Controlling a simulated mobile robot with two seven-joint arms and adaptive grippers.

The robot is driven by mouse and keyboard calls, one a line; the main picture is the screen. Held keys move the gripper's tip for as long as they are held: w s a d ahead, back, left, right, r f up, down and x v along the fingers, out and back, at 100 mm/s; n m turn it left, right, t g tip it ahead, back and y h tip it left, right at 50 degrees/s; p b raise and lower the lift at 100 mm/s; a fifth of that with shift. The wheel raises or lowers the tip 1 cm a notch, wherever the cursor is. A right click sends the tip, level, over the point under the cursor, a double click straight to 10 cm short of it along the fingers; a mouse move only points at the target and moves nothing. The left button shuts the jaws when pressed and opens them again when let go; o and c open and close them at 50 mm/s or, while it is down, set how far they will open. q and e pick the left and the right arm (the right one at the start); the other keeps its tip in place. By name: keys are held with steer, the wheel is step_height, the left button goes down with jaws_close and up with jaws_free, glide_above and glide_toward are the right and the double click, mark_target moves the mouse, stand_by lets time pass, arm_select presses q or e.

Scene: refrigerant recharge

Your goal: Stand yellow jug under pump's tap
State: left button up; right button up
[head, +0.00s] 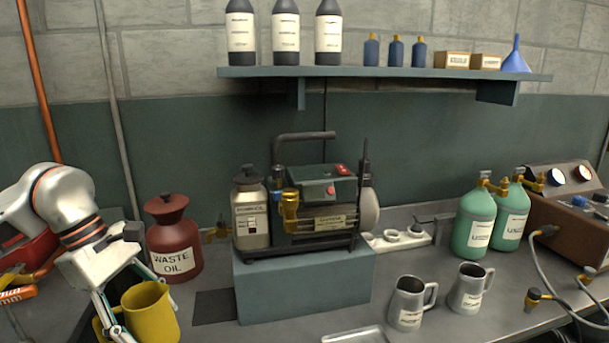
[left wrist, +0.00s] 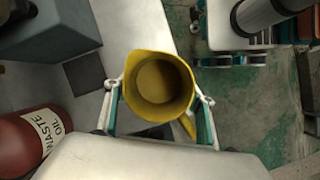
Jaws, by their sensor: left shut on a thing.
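The yellow jug (head: 152,318) is at the lower left of the head view, upright or nearly so, cut off by the frame's bottom. My left gripper (head: 130,303) is shut around it. In the left wrist view I look down into the open jug (left wrist: 158,82) between the two fingers (left wrist: 158,98), with its handle at lower right; its inside looks empty. The pump (head: 318,205) stands on a grey-green block (head: 305,285). A brass tap (head: 217,232) sticks out at the pump's left, above a dark square (head: 215,306). My right gripper is out of view.
A red waste oil jar (head: 173,243) stands close behind the jug. Two metal jugs (head: 408,303) (head: 469,289) and green cylinders (head: 474,222) stand to the right. The dark square (left wrist: 84,75) is bare; the bench edge runs beside the held jug.

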mark_target(158, 336)
arm_select(q)
steer(key=f+m+g, duration=0.1)
steer(key=m, duration=0.1)
steer(key=d+m, duration=0.1)
steer(key=m, duration=0.1)
steer(key=s+f+m+g+y+p, duration=0.1)
steer(key=m, duration=0.1)
steer(key=shift+d+f+m+g, duration=0.3)
steer(key=shift+d+f+m, duration=0.05)
steer(key=shift+m, duration=0.05)
steer(key=m, duration=0.1)
steer(key=f+m+y, duration=0.1)
steer(key=m, duration=0.1)
steer(key=s+f+m+g+p, duration=0.1)
steer(key=shift+d+m+y, duration=0.25)
steer(key=shift+m+y, duration=0.05)
steer(key=shift+m, duration=0.1)
steer(key=shift+s+f+m+y, duration=0.2)
steer(key=shift+f+m+y, duration=0.25)
steer(key=shift+m, duration=0.65)
steer(key=shift+f+m, duration=0.25)
steer(key=shift+m, duration=0.15)
steer(key=shift+s+f, duration=0.1)
